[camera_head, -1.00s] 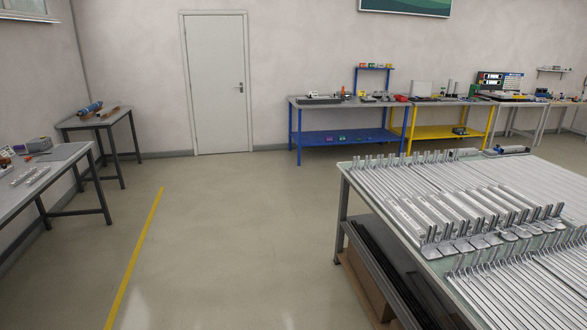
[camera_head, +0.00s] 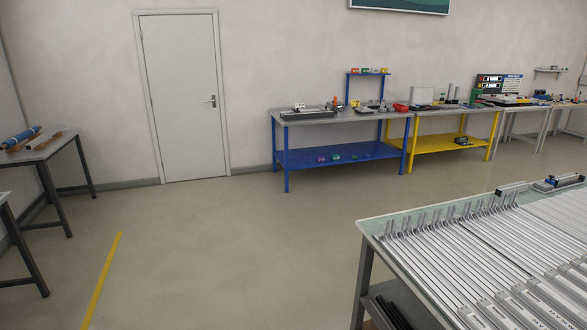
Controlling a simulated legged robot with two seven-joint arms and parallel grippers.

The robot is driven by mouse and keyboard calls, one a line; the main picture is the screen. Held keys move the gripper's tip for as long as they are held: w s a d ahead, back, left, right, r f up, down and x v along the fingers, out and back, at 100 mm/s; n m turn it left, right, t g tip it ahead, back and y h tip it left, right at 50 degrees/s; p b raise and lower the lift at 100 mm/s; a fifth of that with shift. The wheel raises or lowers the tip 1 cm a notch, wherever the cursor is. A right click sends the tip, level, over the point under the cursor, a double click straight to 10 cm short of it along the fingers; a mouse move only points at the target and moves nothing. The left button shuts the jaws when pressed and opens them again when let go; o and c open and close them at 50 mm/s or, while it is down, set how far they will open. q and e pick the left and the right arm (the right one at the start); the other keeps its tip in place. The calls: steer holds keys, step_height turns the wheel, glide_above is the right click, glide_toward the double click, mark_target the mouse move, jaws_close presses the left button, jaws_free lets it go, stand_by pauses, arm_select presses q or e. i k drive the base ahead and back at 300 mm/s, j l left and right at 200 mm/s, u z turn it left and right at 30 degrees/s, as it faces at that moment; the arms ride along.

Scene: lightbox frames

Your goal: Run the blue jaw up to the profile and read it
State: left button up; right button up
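No gripper of mine is in the head view. I cannot make out a blue jaw for certain. A small grey device with a blue part (camera_head: 557,182) lies at the far right corner of the table of profiles, too small to tell what it is. Long silver profiles (camera_head: 440,255) lie side by side on that table at the lower right. A blue-framed bench (camera_head: 345,158) by the back wall carries small instruments on its top, too small to name.
A yellow-framed bench (camera_head: 440,142) adjoins the blue one. A closed door (camera_head: 183,100) is in the back wall. A dark table (camera_head: 40,150) stands at the left. The floor (camera_head: 230,260) between is clear, with a yellow line (camera_head: 102,280) on it.

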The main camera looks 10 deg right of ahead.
mark_target(549, 181)
steer(key=i+z, duration=0.1)
steer(key=i, duration=2.6)
steer(key=i+l+z, duration=0.1)
steer(key=i+z, duration=0.15)
steer(key=i, duration=0.25)
steer(key=i+z, duration=0.25)
steer(key=i, duration=0.25)
steer(key=i+j+z, duration=0.25)
steer(key=i, duration=0.2)
steer(key=i+j+z, duration=0.2)
steer(key=i, duration=0.3)
steer(key=i+j+z, duration=0.25)
steer(key=i, duration=0.25)
steer(key=i+l+z, duration=0.15)
steer(key=z, duration=0.3)
steer(key=i+z, duration=0.65)
steer(key=z, duration=0.2)
steer(key=i+j+z, duration=0.2)
steer(key=z, duration=0.25)
steer(key=i+j+z, duration=0.25)
steer(key=z, duration=0.15)
steer(key=i+j+z, duration=0.5)
steer(key=i+z, duration=0.15)
steer(key=z, duration=0.25)
steer(key=i+j+z, duration=0.15)
steer(key=z, duration=0.25)
steer(key=i+j+z, duration=0.1)
steer(key=z, duration=0.25)
steer(key=j, duration=0.1)
